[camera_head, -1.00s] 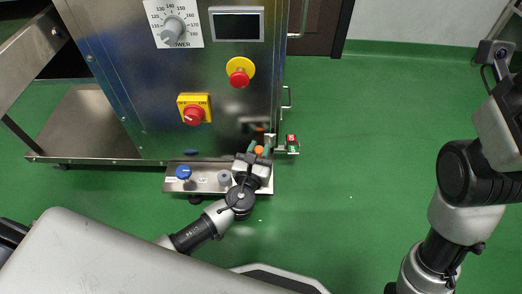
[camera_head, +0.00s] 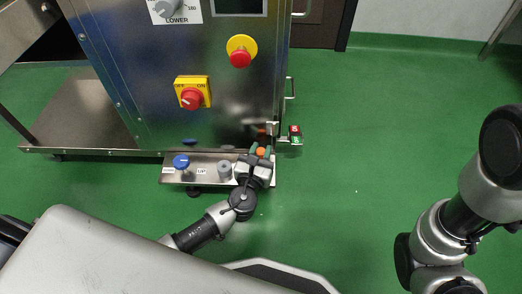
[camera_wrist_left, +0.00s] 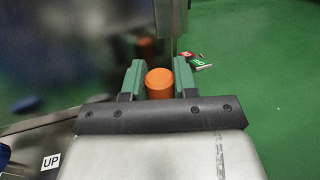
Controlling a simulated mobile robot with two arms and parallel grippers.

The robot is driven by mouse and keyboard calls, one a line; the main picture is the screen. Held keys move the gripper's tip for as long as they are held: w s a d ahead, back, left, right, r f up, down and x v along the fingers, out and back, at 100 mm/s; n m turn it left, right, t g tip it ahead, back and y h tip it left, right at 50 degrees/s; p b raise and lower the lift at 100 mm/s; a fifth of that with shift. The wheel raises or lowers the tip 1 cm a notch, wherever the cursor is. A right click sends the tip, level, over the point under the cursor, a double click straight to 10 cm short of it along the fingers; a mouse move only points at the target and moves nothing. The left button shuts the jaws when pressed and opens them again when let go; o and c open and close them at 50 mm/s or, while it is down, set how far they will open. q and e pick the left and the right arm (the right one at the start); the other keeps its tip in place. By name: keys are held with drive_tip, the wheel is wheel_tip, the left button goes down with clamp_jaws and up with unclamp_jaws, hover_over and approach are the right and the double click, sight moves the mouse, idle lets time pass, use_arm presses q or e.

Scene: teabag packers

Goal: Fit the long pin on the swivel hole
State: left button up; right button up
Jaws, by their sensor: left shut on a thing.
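My left gripper (camera_head: 260,152) is shut on an orange round piece (camera_head: 261,152), beside the right end of a low steel ledge at the machine's foot. In the left wrist view the orange piece (camera_wrist_left: 160,83) shows as a short cylinder with a flat top between the two green fingers (camera_wrist_left: 159,80). It may be the head of the long pin; any shaft below it is hidden. I cannot make out the swivel hole in either view. My right gripper is out of view; only links of my right arm show at the right.
The steel ledge (camera_head: 205,178) carries a blue knob (camera_head: 181,161) and a grey knob (camera_head: 224,170). The steel machine (camera_head: 150,85) stands close behind.

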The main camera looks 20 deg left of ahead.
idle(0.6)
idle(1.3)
use_arm(q)
drive_tip(key=shift+f, duration=0.2)
drive_tip(key=shift+f, duration=0.3)
drive_tip(key=shift+f+b, duration=0.65)
drive_tip(key=shift+b, duration=0.15)
drive_tip(key=shift+f+b, duration=0.8)
drive_tip(key=shift+f, duration=0.15)
drive_tip(key=o, duration=1)
drive_tip(key=shift+r, duration=0.1)
